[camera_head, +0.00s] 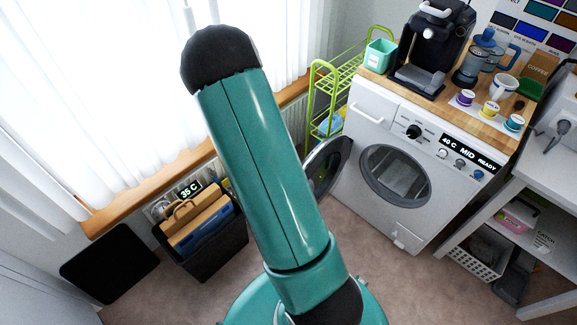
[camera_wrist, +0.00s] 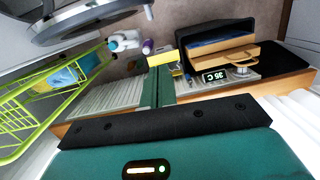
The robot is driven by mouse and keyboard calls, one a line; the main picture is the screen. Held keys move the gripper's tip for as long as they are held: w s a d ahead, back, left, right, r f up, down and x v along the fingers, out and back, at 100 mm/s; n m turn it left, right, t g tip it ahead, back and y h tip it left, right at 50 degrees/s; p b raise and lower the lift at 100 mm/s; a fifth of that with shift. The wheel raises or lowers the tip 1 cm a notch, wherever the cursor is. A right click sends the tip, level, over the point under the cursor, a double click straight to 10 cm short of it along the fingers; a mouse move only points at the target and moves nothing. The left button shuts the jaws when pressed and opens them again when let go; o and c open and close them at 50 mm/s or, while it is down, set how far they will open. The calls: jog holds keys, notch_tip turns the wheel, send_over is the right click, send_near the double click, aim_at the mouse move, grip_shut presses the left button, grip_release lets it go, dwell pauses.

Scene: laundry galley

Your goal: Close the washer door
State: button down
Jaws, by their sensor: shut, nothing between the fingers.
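The white washer (camera_head: 365,207) stands under a wooden counter at the right of the head view. Its round drum opening (camera_head: 395,177) is uncovered. The washer door (camera_head: 338,158) is open, swung out to the left of the opening, and partly hidden behind my teal arm. The door also shows in the wrist view as a round grey rim (camera_wrist: 90,22) at the top left. My gripper (camera_wrist: 162,62) is shut and empty in the wrist view, to the right of and below the door's rim, with no contact visible. The head view does not show the gripper.
A green wire rack (camera_head: 318,100) stands left of the washer, close behind the door. A black bin (camera_head: 215,250) with folders sits by the radiator. A coffee machine (camera_head: 432,50) and cups are on the counter. Carpet (camera_head: 395,275) before the washer is clear.

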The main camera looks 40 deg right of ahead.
jog(key=s+d+f, duration=0.3)
jog(key=s+f, duration=0.1)
jog(key=f, duration=0.6)
jog(key=s+d+f+n+g, duration=0.1)
jog(key=s+d+f, duration=0.3)
jog(key=f, duration=0.6)
jog(key=shift+g+h, duration=0.3)
jog(key=shift+s+f, duration=0.1)
jog(key=shift+f, duration=0.05)
